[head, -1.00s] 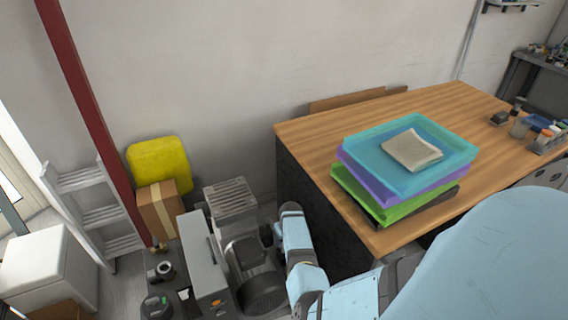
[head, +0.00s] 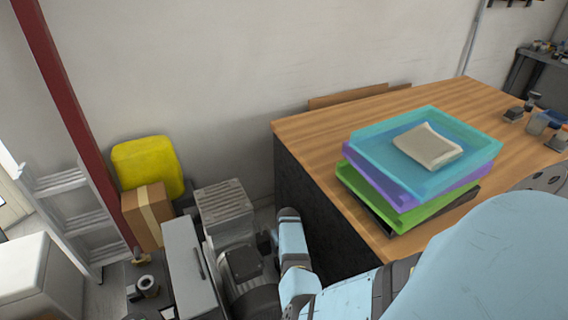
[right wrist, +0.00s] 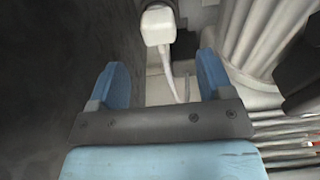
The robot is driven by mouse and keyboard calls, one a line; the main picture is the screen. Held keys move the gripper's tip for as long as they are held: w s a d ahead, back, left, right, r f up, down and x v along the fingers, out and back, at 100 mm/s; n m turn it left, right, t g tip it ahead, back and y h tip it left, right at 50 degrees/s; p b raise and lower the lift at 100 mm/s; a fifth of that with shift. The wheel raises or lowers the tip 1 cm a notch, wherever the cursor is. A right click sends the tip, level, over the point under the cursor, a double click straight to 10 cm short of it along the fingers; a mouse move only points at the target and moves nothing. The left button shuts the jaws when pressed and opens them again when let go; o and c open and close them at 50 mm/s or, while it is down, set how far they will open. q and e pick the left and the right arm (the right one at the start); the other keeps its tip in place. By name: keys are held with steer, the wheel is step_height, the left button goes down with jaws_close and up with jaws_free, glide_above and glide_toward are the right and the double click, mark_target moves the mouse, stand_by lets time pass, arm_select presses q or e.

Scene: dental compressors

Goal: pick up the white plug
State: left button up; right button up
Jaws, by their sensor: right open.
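The white plug (right wrist: 158,25) shows at the top of the right wrist view, with a pale cord hanging down from it. My right gripper (right wrist: 160,62) is open, with one blue finger on each side of the picture. The plug appears just past the fingertips, roughly centred between them, and neither finger visibly touches it. In the head view my right arm reaches down between the desk and the compressor, and I cannot make out the plug there. My left gripper is in neither view.
A wooden desk (head: 310,142) with stacked trays (head: 365,155) stands right of my arm. A grey compressor unit (head: 225,205) stands close on its left. A dark panel (right wrist: 40,70) and a pale ribbed part (right wrist: 260,40) flank my right gripper.

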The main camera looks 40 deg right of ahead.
step_height(320, 180, down, 2)
steer(key=shift+w+f+b, duration=0.1)
steer(key=shift+w+b, duration=0.05)
steer(key=shift+b, duration=0.5)
steer(key=shift+d+f+b, duration=0.1)
steer(key=shift+f+b, duration=0.3)
steer(key=shift+b, duration=0.25)
step_height(320, 180, down, 3)
steer(key=b, duration=0.4)
steer(key=shift+w+f, duration=0.1)
steer(key=shift+f+b, duration=0.35)
steer(key=shift+b, duration=0.1)
steer(key=shift+w+f, duration=0.1)
steer(key=shift+f, duration=0.1)
steer(key=shift+b, duration=0.3)
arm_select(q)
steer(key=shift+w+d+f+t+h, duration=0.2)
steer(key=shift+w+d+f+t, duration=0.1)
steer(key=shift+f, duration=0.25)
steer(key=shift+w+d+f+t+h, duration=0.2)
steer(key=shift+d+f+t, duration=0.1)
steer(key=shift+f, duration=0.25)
arm_select(e)
steer(key=c, duration=1)
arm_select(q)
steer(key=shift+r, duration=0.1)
arm_select(e)
steer(key=shift+r, duration=0.1)
